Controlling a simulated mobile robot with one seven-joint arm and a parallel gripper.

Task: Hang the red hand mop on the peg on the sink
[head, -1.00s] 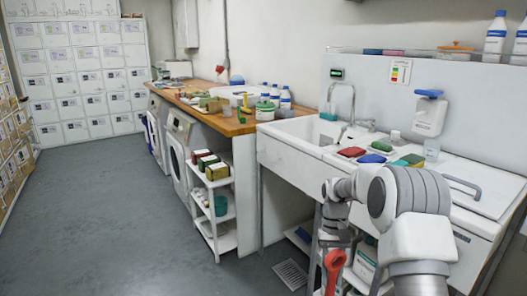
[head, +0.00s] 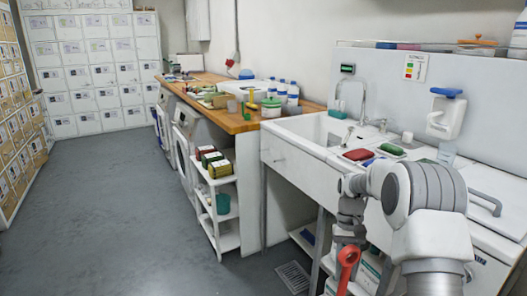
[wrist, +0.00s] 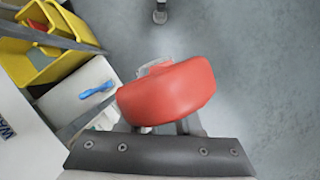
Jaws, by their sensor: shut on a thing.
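My gripper (head: 348,246) is low in front of the sink in the head view, pointing down and shut on the red hand mop (head: 347,266). The mop hangs below it; a loop-like red part shows. In the wrist view the mop (wrist: 167,92) is a rounded red body just ahead of the gripper (wrist: 165,128), clear of anything I can make out. The white sink (head: 300,163) stands behind the gripper, its front partly hidden by my arm.
A red pad (head: 357,154) and a green pad (head: 392,149) lie on the sink top. A white shelf cart (head: 226,240) stands left of the sink. The wrist view shows yellow bins (wrist: 40,65) and a white container with a blue handle (wrist: 97,90). Open grey floor lies left.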

